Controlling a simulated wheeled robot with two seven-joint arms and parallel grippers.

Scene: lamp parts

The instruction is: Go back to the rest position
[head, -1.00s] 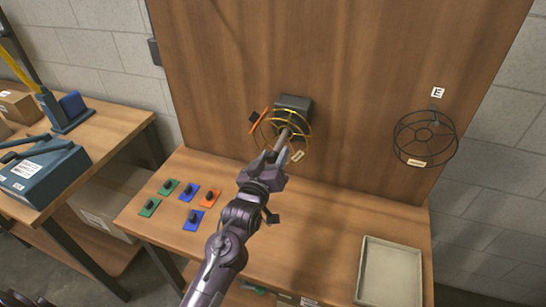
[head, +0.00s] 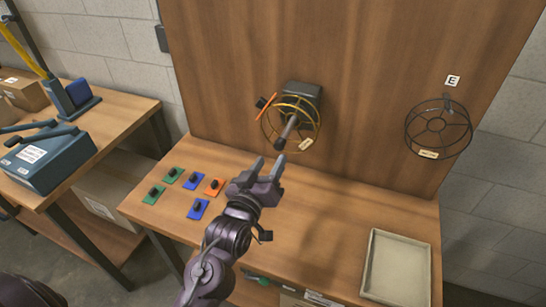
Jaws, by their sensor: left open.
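My left gripper (head: 263,167) is in the middle of the head view, above the workbench (head: 327,225). Its two fingers are apart with nothing between them. In the picture it sits just below the dark rod (head: 290,130) that sticks out from the wall fixture, apart from it. A yellow wire ring frame (head: 318,122) is around the rod, with an orange strip (head: 266,106) at its left and a small pale label (head: 306,144). My right gripper is not in view.
A black wire basket (head: 438,127) hangs on the wooden back panel under a letter E sign (head: 452,81). A beige tray (head: 397,267) lies at the bench's right. Several coloured plates with black knobs, such as a green one (head: 153,194), lie at the left. A side table (head: 110,112) stands further left.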

